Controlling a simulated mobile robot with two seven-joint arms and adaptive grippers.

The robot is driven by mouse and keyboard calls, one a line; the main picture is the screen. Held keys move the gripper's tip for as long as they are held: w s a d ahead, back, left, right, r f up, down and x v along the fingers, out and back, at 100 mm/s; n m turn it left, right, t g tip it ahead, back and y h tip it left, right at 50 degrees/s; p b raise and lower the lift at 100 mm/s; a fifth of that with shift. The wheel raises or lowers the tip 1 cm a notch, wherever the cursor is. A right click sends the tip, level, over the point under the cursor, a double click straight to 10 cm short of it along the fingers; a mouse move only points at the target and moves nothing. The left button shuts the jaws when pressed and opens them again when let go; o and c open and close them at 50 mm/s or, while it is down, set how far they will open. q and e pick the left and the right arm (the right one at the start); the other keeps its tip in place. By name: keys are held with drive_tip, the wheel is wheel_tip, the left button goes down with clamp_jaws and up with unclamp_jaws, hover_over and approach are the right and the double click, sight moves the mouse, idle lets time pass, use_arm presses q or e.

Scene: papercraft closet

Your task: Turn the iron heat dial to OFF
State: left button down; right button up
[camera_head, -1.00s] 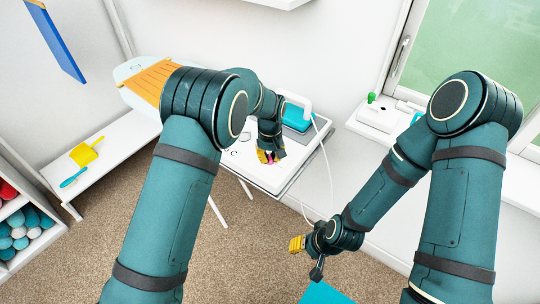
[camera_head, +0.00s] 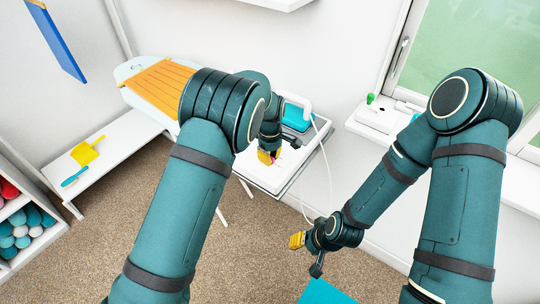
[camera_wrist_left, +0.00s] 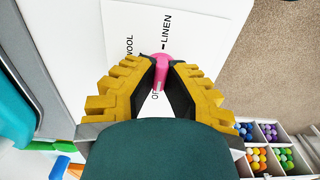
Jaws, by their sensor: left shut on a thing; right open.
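The pink heat dial (camera_wrist_left: 161,68) sits on a white panel (camera_wrist_left: 195,22) in the left wrist view. The words WOOL and LINEN are readable beside it, and a label beginning with O is partly hidden near the fingers. My left gripper (camera_wrist_left: 160,80) has its yellow fingers closed on the dial's pointer. In the head view my left gripper (camera_head: 268,157) is at the panel on the ironing board, in front of the teal and white iron (camera_head: 298,115). My right gripper (camera_head: 307,253) is open, low over the floor, away from the board.
The ironing board has an orange cloth (camera_head: 158,86) on its left part. A white bench (camera_head: 112,145) with a yellow dustpan (camera_head: 87,152) is at left. A white sill (camera_head: 372,118) is at right. A white cord hangs beside the board.

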use_arm(q)
drive_tip(key=shift+f, duration=0.1)
idle(0.5)
drive_tip(key=c, duration=1)
unclamp_jaws()
wheel_tip(320, 180, up, 12)
drive_tip(key=shift+r, duration=0.1)
